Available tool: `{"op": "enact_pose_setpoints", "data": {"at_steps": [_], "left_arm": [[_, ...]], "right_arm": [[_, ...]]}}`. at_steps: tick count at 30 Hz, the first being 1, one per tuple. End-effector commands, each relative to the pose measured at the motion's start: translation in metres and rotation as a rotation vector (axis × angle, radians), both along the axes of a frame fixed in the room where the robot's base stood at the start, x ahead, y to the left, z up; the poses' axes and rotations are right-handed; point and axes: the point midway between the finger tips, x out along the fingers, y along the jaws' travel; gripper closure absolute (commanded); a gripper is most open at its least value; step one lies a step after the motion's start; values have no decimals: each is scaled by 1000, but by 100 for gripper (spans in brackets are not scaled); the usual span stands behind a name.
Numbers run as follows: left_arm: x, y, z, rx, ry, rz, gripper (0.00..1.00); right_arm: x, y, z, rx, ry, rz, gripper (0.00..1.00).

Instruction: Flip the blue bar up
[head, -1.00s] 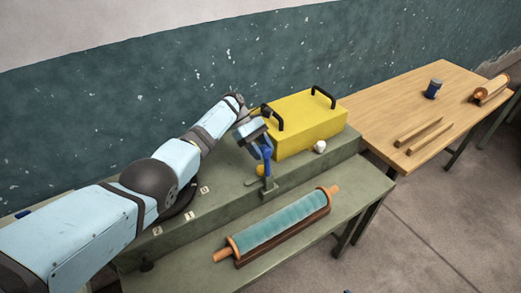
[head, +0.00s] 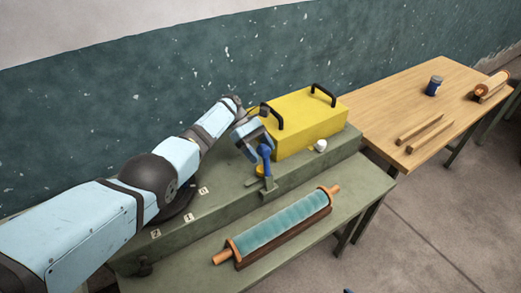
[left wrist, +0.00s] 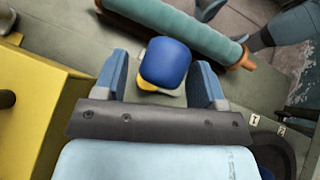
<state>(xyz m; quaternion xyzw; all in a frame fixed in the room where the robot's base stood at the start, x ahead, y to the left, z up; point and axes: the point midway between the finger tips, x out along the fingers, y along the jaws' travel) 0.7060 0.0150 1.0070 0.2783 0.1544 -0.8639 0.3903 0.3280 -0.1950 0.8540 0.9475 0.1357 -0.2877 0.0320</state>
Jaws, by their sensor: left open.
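The blue bar (head: 265,156) stands roughly upright on a small bracket on the green raised ledge, in front of the yellow box. In the left wrist view its rounded blue end (left wrist: 166,62) shows between the two fingers, with a yellow part peeking out below it. My left gripper (head: 257,143) is open and reaches down at the bar's upper end. The fingers (left wrist: 160,72) stand on either side of the bar, with a gap visible on both sides. My right gripper is not in view.
A yellow box (head: 305,125) with black handles stands close behind the bar. A white ball (head: 320,146) sits right of it. A teal roller (head: 282,226) lies on the lower bench in front. The wooden table (head: 425,105) holds sticks and a blue can (head: 434,87).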

Motion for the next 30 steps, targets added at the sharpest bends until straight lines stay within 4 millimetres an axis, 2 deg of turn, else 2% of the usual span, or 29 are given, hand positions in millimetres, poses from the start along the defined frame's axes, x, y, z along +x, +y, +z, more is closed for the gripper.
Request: {"op": "enact_pose_setpoints", "data": {"at_steps": [5, 10, 15, 24, 30], "left_arm": [[3, 2, 3, -2, -2, 0, 36], [17, 16, 16, 0, -5, 2, 36], [38, 39, 34, 0, -3, 2, 36], [57, 60, 53, -1, -2, 1, 36], [63, 67, 63, 0, 0, 1, 36]], "right_arm": [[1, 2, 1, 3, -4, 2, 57], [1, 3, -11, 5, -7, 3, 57], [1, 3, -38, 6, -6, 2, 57], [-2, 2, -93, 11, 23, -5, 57], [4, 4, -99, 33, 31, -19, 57]]}}
